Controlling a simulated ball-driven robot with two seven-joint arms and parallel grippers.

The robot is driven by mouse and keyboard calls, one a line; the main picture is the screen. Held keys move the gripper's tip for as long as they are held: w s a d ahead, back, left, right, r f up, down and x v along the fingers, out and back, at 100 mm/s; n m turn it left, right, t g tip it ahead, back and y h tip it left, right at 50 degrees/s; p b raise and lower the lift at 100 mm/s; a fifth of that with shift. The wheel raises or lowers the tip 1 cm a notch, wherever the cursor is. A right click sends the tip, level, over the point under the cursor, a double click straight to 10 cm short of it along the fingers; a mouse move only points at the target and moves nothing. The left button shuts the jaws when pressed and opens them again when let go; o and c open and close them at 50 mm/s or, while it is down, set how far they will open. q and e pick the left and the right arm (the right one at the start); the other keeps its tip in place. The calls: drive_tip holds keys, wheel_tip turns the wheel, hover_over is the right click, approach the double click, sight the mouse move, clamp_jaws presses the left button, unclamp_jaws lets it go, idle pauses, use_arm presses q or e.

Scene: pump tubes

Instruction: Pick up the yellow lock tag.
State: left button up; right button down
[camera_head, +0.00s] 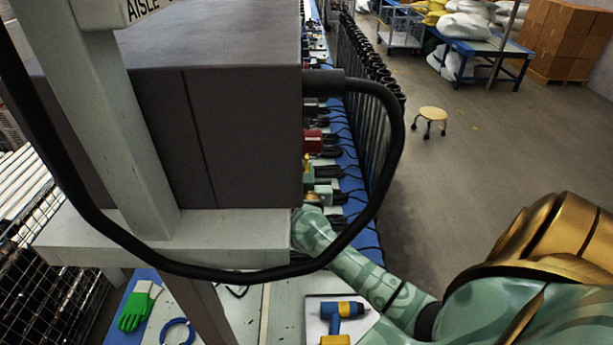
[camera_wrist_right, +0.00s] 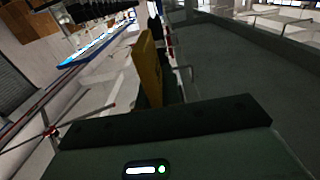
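A flat yellow piece (camera_wrist_right: 148,68), which looks like the yellow lock tag, stands upright just beyond the dark front edge of my right gripper (camera_wrist_right: 165,104) in the right wrist view. I cannot tell whether the fingers touch it or are around it. In the head view my right arm reaches forward to the right side of a large grey box, and the box hides the gripper. A small yellow spot (camera_head: 307,161) shows beside the box, above the hand; I cannot tell if it is the tag. My left gripper is not in view.
The grey box (camera_head: 240,130) with a thick black cable (camera_head: 395,150) blocks much of the head view. A green glove (camera_head: 135,308), a blue ring (camera_head: 177,330) and a blue-yellow drill (camera_head: 340,312) lie in front. A red part (camera_head: 313,141) sits on the bench behind.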

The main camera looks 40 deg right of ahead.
drive_tip(key=shift+r, duration=0.45)
drive_tip(key=s+d, duration=1.1)
drive_tip(key=d, duration=0.2)
drive_tip(key=shift+s+d+r+b, duration=0.25)
drive_tip(key=shift+s+d+b, duration=0.05)
drive_tip(key=shift+d+b, duration=0.1)
